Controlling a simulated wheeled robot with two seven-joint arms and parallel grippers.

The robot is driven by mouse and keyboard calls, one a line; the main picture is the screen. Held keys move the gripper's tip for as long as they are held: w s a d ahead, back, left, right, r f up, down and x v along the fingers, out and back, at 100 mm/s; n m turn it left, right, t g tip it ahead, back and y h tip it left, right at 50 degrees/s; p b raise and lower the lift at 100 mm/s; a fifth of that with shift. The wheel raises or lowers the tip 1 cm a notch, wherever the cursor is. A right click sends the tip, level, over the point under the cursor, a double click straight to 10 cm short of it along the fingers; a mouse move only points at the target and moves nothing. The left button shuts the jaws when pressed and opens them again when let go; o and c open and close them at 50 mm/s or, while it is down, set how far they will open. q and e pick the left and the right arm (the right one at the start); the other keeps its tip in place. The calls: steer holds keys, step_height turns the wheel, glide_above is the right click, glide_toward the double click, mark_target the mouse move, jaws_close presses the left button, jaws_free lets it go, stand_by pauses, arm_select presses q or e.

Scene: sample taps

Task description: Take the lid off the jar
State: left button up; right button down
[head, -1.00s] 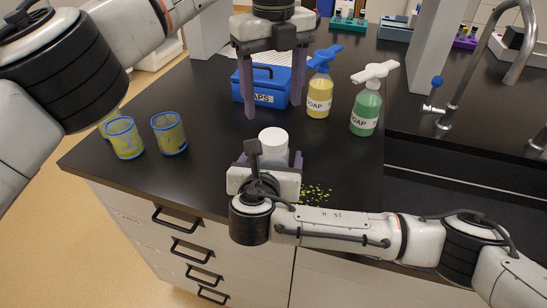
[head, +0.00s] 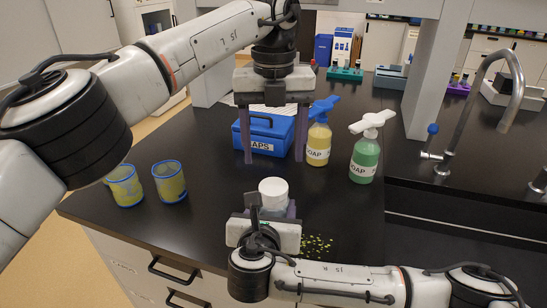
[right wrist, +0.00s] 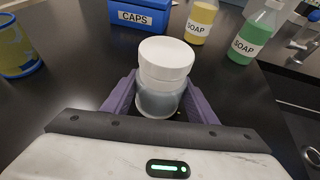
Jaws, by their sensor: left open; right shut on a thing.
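The jar is a small translucent pot (right wrist: 160,101) with a wide white lid (head: 273,189) on its top. It stands upright near the front of the black bench. The lid also shows large in the right wrist view (right wrist: 166,60). My right gripper (head: 271,211) is shut on the jar's body, its purple fingers on both sides below the lid. My left gripper (head: 275,160) points down, open and empty, above and apart from the lid in the head view.
A blue CAPS box (head: 268,135), a yellow soap bottle (head: 317,147) and a green soap bottle (head: 364,158) stand behind the jar. Two blue-rimmed cups (head: 169,183) stand at left. Yellow-green bits (head: 317,244) lie right of the jar. A tap (head: 512,95) is at right.

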mark_target(273, 186)
arm_select(q)
steer(key=m, duration=1.3)
steer(key=shift+f, duration=4)
steer(key=shift+c, duration=0.2)
steer(key=c, duration=1.1)
steer(key=shift+n, duration=1.2)
steer(key=shift+r, duration=0.15)
